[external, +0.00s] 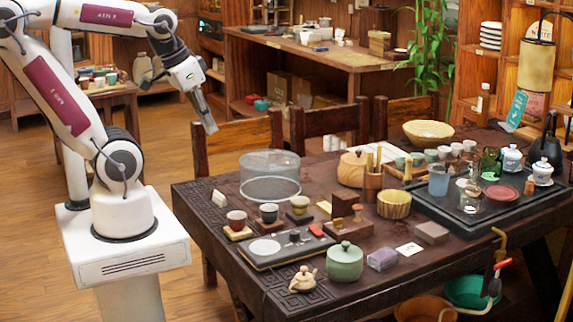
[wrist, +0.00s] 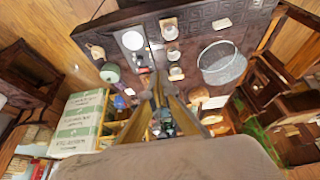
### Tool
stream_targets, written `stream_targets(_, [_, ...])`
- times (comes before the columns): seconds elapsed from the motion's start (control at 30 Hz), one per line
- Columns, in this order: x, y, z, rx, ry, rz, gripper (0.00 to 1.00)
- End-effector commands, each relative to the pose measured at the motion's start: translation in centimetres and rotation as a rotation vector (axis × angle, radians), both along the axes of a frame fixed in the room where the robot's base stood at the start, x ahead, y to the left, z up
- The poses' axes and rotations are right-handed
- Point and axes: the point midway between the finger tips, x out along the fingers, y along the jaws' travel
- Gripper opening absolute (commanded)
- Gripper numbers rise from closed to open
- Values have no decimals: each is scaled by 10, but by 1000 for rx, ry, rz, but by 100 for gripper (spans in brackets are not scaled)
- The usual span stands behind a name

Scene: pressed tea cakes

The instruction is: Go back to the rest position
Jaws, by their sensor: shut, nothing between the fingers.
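My gripper (external: 211,127) hangs in the air left of the table's far left corner, above the height of the tabletop, pointing down and slightly right. Its fingers are shut with nothing between them. In the wrist view the shut fingers (wrist: 159,80) reach up from the bottom middle, with the table beyond them. The dark carved tea table (external: 215,215) stands right of my base. No object touches the gripper.
Near the gripper are a wooden chair (external: 237,140) and a clear round mesh cover (external: 270,190). The table also holds a green lidded jar (external: 344,262), several small cups, a tea scale (external: 268,247) and a tea tray (external: 455,217). Floor left of the table is open.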

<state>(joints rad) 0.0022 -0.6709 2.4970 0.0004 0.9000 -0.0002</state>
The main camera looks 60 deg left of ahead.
Motion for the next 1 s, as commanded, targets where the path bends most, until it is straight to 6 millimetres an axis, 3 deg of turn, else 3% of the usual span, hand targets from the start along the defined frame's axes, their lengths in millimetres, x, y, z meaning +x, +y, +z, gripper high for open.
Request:
stream_targets(0.27, [-5, 0, 16, 0, -73, 2, 0])
stream_targets(1.0, [-5, 0, 17, 0, -76, 2, 0])
